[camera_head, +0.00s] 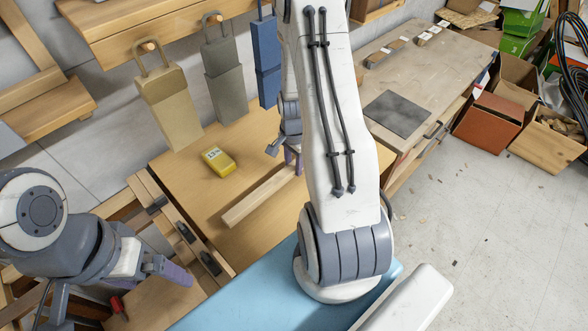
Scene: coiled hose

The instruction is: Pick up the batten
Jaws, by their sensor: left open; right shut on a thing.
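The batten (258,197) is a pale square wooden bar. It lies slanted over the wooden bench top, its near end at the lower left and its far end at the upper right. My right gripper (293,160) is shut on the batten's far end; my own white arm hides part of it. I cannot tell whether the batten touches the bench. My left gripper (170,272) is open and empty at the lower left, beyond the bench's left edge and apart from the batten.
A yellow device (217,162) with a small display lies on the bench (240,140). Tan (168,108), grey (223,80) and blue (265,60) cases hang on pegs behind. A second bench (440,80) bears a dark plate (397,113). Cardboard boxes (495,118) stand at right; the floor before them is clear.

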